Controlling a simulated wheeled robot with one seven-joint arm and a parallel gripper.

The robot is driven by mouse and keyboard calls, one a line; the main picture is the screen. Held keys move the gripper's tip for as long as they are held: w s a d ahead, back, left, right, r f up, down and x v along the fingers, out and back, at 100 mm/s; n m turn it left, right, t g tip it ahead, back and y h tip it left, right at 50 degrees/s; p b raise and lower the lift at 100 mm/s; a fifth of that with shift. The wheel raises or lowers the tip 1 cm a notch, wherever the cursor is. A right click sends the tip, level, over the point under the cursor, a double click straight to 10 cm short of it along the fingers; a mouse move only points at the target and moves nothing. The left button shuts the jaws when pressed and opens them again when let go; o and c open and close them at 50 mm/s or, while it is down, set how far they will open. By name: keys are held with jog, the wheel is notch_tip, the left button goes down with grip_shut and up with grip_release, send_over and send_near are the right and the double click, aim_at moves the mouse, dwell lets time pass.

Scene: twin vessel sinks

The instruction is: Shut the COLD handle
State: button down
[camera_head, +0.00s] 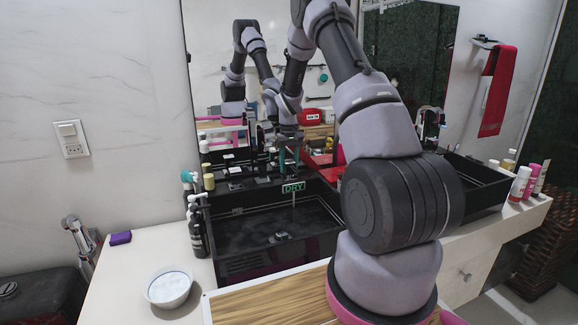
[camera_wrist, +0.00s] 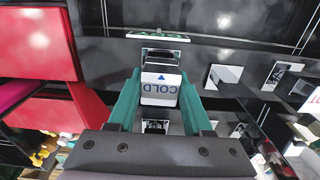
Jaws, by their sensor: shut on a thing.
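The COLD handle (camera_wrist: 160,90) is a white block with the word COLD and a blue arrow, seen upside down in the wrist view. My gripper (camera_wrist: 160,98) has its two green fingers on either side of the handle and is shut on it. In the head view my gripper (camera_head: 287,155) is small, at the back ledge of the left black sink (camera_head: 235,262). The handle itself cannot be made out there.
Dark bottles (camera_head: 197,232) stand left of the sink. A white bowl (camera_head: 169,288) and a purple block (camera_head: 120,238) are on the counter. The mirror (camera_head: 290,60) rises close behind my gripper. In the wrist view, a red object (camera_wrist: 40,40) lies to the left.

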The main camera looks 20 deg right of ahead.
jog(key=shift+c, duration=1.6)
grip_release()
notch_tip(320, 180, up, 11)
jog(key=shift+f, duration=0.2)
jog(key=shift+r, duration=0.15)
